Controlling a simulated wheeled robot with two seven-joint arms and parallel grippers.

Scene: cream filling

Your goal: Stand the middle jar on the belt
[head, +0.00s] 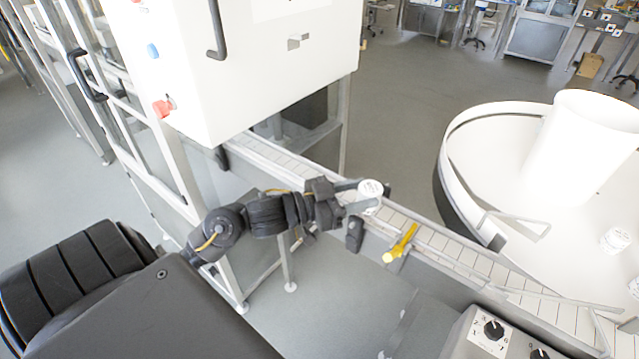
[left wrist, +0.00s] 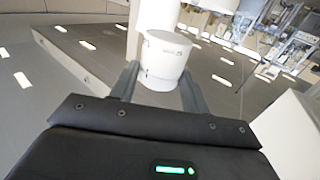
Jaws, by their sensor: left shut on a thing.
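A white jar (head: 370,188) with a pale lid is at my left gripper (head: 358,196), over the conveyor belt (head: 395,218). The gripper's fingers are shut on the jar's sides, and in the left wrist view the jar (left wrist: 163,60) stands between the two fingertips (left wrist: 160,84). The jar looks roughly upright. Whether its base touches the belt cannot be told, as the gripper hides its lower part in the head view. Another white jar (head: 615,240) stands on the white round table at the right. My right gripper is not in view.
The round table (head: 470,128) with a tall white cylinder (head: 585,140) is at the right. A white machine cabinet (head: 250,75) covers the belt's far end. A knob box (head: 490,333) is at the front right.

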